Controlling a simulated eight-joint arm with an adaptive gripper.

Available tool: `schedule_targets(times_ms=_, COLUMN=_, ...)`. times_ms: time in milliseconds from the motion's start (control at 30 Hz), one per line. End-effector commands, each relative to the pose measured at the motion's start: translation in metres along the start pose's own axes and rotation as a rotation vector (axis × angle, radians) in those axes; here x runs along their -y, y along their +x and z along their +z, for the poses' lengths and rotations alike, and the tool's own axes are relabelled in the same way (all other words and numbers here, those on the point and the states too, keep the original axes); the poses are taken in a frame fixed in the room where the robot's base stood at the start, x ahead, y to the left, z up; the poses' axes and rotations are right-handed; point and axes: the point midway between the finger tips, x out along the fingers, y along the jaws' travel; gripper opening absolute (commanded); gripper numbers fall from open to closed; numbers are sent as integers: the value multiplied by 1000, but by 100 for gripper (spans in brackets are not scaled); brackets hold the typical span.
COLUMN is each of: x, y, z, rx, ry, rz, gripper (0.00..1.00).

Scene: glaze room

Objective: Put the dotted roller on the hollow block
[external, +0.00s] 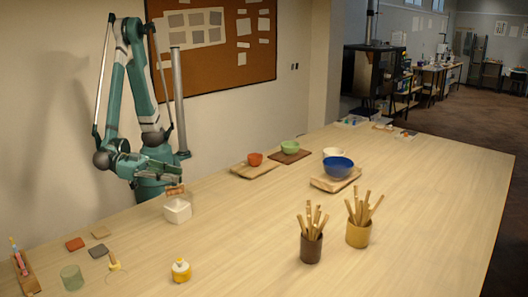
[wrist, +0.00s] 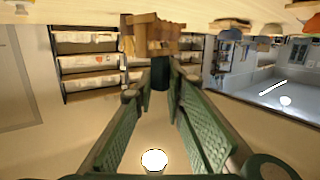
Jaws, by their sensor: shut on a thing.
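The dotted roller (external: 175,191) has a wooden, brownish head and shows just above the white hollow block (external: 177,211). In the wrist view the roller's wooden head (wrist: 150,36) is at the top, with a dark handle running down between the fingers. My gripper (external: 166,181) is shut on that handle. In the wrist view its green ribbed fingers (wrist: 161,82) close in on the handle from both sides. The block stands on the table below the gripper. I cannot tell whether the roller touches it. The roller's dots are too small to make out.
Stick-filled brown (external: 311,248) and yellow cups (external: 358,235) stand right. Boards with bowls (external: 338,167) are farther back. The table's right side is clear.

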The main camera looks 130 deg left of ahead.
Motion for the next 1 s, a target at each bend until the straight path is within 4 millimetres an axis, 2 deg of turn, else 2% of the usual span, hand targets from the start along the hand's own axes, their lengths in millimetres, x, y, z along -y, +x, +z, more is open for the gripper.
schedule_targets(times_ms=400, x=0, y=5, z=36, rx=0, ry=0, rz=0, gripper=1)
schedule_targets(times_ms=1000, x=0, y=7, z=44, rx=0, ry=0, rz=0, gripper=0)
